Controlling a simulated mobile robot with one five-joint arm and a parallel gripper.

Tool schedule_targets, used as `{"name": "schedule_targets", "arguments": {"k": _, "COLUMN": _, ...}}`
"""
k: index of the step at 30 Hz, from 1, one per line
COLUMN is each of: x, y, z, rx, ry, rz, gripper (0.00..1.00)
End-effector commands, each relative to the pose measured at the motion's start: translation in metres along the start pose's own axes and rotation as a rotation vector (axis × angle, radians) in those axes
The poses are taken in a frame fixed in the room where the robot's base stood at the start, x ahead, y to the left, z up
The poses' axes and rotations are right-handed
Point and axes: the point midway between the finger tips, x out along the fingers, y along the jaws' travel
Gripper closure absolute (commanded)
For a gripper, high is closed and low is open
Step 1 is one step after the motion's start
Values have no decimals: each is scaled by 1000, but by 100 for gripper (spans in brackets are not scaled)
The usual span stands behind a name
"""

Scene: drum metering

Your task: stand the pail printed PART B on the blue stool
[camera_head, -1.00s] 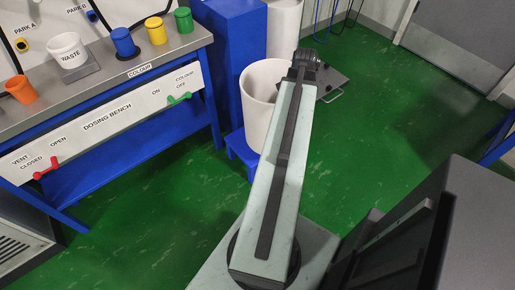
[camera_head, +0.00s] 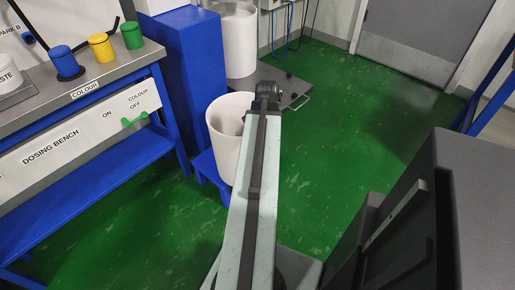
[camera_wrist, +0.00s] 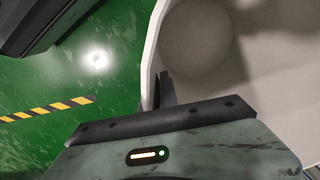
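The blue stool (camera_head: 201,164) stands on the green floor beside the bench's end. A large white pail (camera_head: 223,145) stands at it and hides most of its top; whether it rests fully on the stool cannot be told. No print shows on its visible side. My gripper is at the pail's right rim, its fingers hidden in the head view. In the wrist view, the dark fingers (camera_wrist: 165,91) are close together at the pail's wall (camera_wrist: 150,62) and seem shut on it. The pail's inside looks empty.
A second white pail (camera_head: 239,45) stands behind, near a grey floor plate (camera_head: 292,90). The dosing bench (camera_head: 105,72) carries blue, yellow and green cups. A blue cabinet (camera_head: 185,80) stands behind the stool. Green floor is open to the right.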

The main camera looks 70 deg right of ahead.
Motion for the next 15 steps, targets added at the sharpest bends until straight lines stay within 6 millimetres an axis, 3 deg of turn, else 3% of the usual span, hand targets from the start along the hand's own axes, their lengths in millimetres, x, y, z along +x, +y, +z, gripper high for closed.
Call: {"name": "schedule_targets", "arguments": {"k": 15, "x": 14, "y": -114, "z": -2, "rx": 0, "ry": 0, "rz": -2, "gripper": 100}}
